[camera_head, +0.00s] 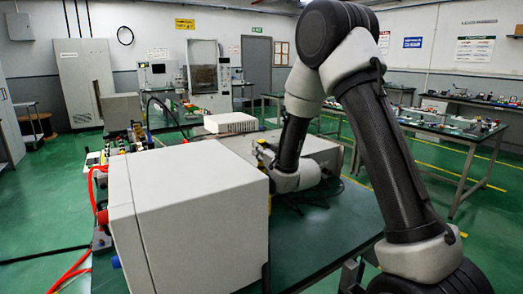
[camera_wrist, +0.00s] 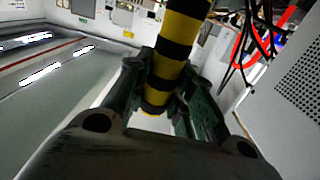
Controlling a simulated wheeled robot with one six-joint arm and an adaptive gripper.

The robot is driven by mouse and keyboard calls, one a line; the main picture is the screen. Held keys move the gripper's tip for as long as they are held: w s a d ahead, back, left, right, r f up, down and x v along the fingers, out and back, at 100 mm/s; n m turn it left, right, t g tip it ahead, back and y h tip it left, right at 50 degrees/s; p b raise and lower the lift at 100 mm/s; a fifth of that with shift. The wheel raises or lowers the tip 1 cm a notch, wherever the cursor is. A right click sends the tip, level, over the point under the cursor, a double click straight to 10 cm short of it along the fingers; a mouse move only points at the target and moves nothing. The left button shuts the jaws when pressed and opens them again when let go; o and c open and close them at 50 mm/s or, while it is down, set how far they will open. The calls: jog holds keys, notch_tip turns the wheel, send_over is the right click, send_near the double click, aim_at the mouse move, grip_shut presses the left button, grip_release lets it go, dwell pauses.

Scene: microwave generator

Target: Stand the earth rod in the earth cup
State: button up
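The earth rod (camera_wrist: 178,45) is striped yellow and black. In the wrist view it lies between the two dark green fingers of my gripper (camera_wrist: 160,95), which close in on it from both sides. The rod runs from between the fingers up and out of the top of the picture. In the head view my gripper (camera_head: 263,157) is behind the large white box, partly hidden, with small yellow parts showing. Most of the rod is hidden there. I cannot make out the earth cup in either view.
A large white box (camera_head: 187,215) stands on the green bench (camera_head: 330,235) in front of my gripper. A grey box (camera_head: 318,150) and a low white box (camera_head: 230,122) stand behind. Red cables (camera_head: 95,185) hang at the left. The bench's right front is clear apart from dark cables (camera_head: 318,193).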

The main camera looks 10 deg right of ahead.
jog(key=o, duration=0.5)
jog(key=v, duration=0.7)
jog(key=shift+s, duration=0.3)
